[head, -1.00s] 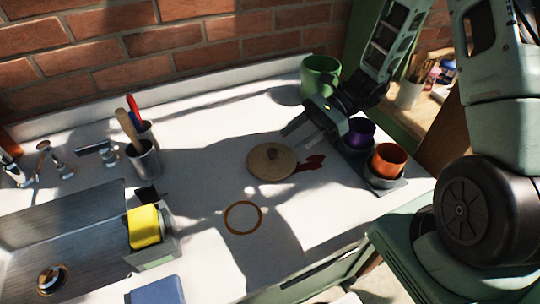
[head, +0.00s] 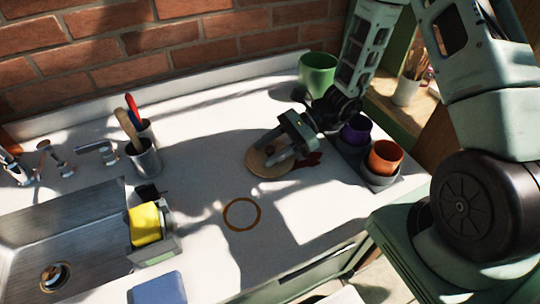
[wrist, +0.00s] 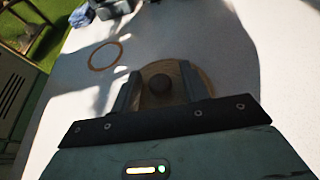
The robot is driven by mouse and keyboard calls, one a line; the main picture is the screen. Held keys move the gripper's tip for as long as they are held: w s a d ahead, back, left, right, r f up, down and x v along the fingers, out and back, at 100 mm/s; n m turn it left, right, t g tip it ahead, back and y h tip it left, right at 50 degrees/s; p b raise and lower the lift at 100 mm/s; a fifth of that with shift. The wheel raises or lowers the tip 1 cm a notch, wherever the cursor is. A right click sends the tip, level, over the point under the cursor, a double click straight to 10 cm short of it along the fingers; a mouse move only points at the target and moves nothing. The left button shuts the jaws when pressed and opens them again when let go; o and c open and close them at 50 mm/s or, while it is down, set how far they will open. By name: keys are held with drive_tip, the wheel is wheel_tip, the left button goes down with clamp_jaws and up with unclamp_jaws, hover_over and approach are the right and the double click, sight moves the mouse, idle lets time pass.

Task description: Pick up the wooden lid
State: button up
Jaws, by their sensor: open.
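The wooden lid (head: 257,165) is a round, light-brown disc lying on the white counter (head: 200,200). In the head view my gripper (head: 266,156) is over it and hides part of it, including its knob. In the wrist view the lid (wrist: 205,82) lies beyond my open fingers (wrist: 160,90), with its dark round knob (wrist: 159,84) showing between them. Nothing is held. I cannot tell how far the fingertips are above the lid.
A dark red stain (head: 310,159) is beside the lid. To the right are an orange cup (head: 387,157) and a purple cup (head: 355,130) in a dark tray; a green pot (head: 318,72) stands behind. The counter around the brown ring (head: 242,229) is clear.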

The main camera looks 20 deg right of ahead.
clamp_jaws()
drive_tip(key=shift+r, duration=0.1)
